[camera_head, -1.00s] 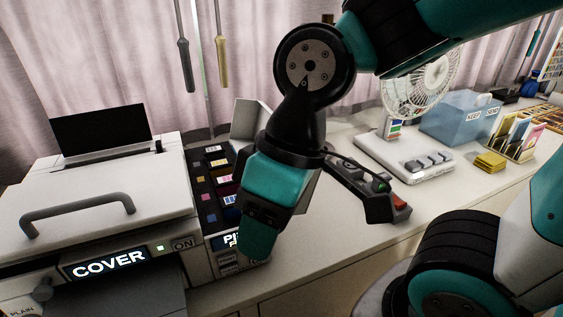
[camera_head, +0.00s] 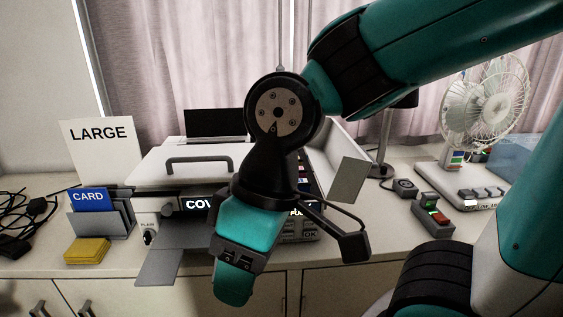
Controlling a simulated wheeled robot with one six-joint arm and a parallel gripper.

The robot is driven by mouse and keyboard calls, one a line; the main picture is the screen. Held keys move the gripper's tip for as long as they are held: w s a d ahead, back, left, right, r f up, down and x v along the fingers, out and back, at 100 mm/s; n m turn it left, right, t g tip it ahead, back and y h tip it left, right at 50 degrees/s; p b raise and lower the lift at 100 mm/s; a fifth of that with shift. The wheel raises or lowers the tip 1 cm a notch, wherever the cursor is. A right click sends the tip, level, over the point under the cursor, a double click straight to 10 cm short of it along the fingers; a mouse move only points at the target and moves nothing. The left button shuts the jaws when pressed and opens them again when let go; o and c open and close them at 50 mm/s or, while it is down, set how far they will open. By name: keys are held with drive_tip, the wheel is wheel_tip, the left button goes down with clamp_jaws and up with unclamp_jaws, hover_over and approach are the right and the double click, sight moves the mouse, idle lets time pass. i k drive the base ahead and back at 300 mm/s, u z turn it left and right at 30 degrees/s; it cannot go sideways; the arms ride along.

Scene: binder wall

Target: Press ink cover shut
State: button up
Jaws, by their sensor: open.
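The printer (camera_head: 160,168) stands on the counter, its lit display partly hidden and reading "COV". A pale flap (camera_head: 335,148) with a grey tab (camera_head: 350,180) stands tilted up at the printer's right side; it looks like the ink cover, open. The ink bay below it is mostly hidden by my arm. The gripper appears apart from the flap.
At left are a "LARGE" sheet (camera_head: 100,150), a blue CARD holder (camera_head: 100,213), yellow cards (camera_head: 87,250) and cables (camera_head: 20,225). A grey tray (camera_head: 160,265) sticks out of the printer front. A power strip (camera_head: 432,213) and a fan (camera_head: 485,105) are at right.

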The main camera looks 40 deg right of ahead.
sight(340, 167)
drive_tip(key=u, duration=2.25)
drive_tip(key=k, duration=1.4)
drive_tip(key=z, duration=2.4)
